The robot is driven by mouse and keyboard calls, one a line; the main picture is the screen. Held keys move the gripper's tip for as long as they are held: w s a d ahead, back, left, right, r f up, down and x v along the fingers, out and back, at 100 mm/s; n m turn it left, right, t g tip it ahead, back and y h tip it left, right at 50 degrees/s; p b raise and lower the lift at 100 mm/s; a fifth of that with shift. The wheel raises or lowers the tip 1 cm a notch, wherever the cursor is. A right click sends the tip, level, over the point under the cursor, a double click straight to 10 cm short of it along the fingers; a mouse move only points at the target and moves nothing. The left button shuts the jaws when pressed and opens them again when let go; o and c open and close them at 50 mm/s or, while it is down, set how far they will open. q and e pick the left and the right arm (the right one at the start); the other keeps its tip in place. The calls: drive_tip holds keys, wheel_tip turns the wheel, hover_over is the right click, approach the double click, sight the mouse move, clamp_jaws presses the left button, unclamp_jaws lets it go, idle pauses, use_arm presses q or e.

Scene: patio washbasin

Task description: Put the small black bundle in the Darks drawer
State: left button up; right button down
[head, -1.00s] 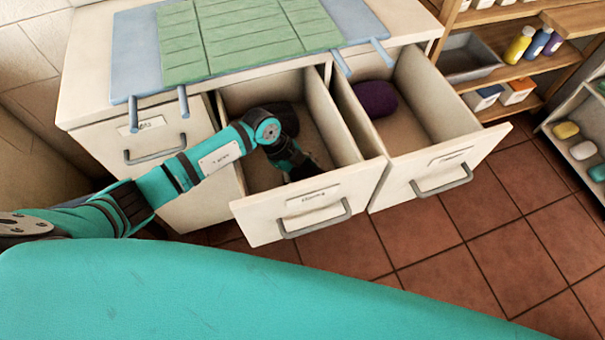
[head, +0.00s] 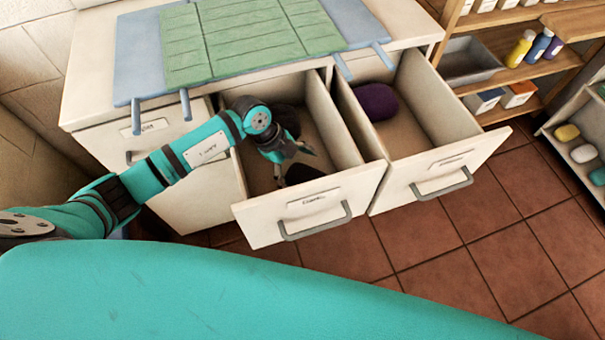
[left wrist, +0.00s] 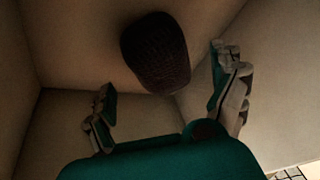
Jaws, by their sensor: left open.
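A small black bundle (head: 304,174) lies on the floor of the open middle drawer (head: 262,180), close behind its front panel. In the left wrist view the dark, knitted-looking bundle (left wrist: 156,52) lies beyond the fingers, apart from them. My left gripper (head: 291,162) is inside the drawer, above and beside the bundle, with its fingers spread and empty. Its two fingers also show in the left wrist view (left wrist: 168,98). Another dark shape (head: 288,118) sits farther back in this drawer, partly hidden by my arm. The drawer label is too blurred to read. My right gripper is not in view.
The right drawer (head: 408,168) is also open and holds a purple bundle (head: 376,101). The left drawer (head: 150,140) is shut, partly behind my arm. Green and blue cloths (head: 235,40) lie on the cabinet top. Shelves (head: 520,75) stand at the right. The tiled floor in front is clear.

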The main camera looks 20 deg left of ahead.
use_arm(q)
drive_tip(key=v, duration=0.7)
drive_tip(key=shift+r, duration=0.2)
